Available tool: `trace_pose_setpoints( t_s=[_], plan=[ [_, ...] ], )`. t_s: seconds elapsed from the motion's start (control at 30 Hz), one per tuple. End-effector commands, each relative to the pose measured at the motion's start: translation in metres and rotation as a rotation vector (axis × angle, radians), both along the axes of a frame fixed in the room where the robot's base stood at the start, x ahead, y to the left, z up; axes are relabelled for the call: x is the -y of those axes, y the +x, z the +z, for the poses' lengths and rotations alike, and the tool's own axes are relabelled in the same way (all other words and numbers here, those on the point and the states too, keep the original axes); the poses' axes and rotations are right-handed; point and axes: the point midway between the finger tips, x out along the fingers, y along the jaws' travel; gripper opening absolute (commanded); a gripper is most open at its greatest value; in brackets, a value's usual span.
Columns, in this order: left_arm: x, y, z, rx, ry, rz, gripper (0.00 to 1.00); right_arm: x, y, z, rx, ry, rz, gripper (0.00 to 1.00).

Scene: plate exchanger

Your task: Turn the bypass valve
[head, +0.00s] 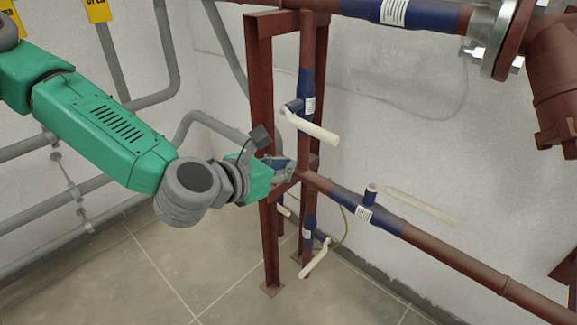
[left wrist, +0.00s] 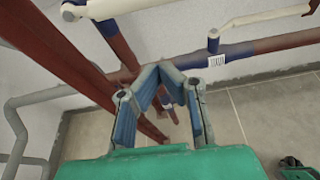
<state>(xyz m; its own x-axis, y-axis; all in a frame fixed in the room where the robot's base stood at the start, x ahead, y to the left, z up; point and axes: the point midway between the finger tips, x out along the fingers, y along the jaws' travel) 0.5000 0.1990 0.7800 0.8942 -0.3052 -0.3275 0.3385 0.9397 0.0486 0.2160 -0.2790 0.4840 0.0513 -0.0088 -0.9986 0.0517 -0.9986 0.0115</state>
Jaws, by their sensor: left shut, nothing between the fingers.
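Three blue valves with long cream lever handles show in the head view, and I cannot tell which is the bypass valve. The upper valve's handle (head: 313,127) sticks out from the vertical pipe. The middle valve's handle (head: 415,205) lies roughly along the sloping pipe, above its blue body (head: 368,212). The lower valve's handle (head: 315,260) slants down near the floor. My left gripper (head: 292,168) is shut and empty, below the upper handle and left of the middle valve. In the left wrist view its fingers (left wrist: 158,72) meet, and the middle handle (left wrist: 265,15) is at upper right.
A dark red steel frame (head: 259,90) stands right behind my left gripper. A red-brown pipe (head: 450,255) runs down to the right. A large flange (head: 495,40) is at the upper right. Grey pipes (head: 150,100) line the left wall. Open floor (head: 130,285) lies below.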

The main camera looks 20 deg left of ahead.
Motion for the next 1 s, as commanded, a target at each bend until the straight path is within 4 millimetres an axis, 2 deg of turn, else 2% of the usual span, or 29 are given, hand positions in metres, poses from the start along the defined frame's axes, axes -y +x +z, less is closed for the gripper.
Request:
trace_pose_setpoints(
  t_s=[0.4, 0.5, 0.6, 0.73, 1.0],
  plan=[
    [0.023, 0.078, -0.033, 0.001, -0.001, -0.002, 0.0, 0.0, 0.0, -0.029, -0.001, 0.0, 0.0, 0.4],
    [0.023, 0.074, -0.01, 0.004, -0.001, -0.003, 0.0, 0.0, 0.0, -0.027, -0.001, 0.0, 0.0, 0.4],
    [0.024, 0.074, 0.001, 0.002, 0.0, -0.004, 0.0, 0.0, 0.0, -0.028, 0.0, 0.0, 0.0, 0.4],
    [0.025, 0.074, 0.008, -0.001, 0.002, -0.002, 0.0, 0.0, 0.0, -0.028, -0.001, 0.0, 0.0, 0.4],
    [0.023, 0.073, 0.01, -0.002, -0.001, -0.002, 0.0, 0.0, 0.0, -0.029, -0.001, 0.0, -0.001, 0.4]
  ],
)
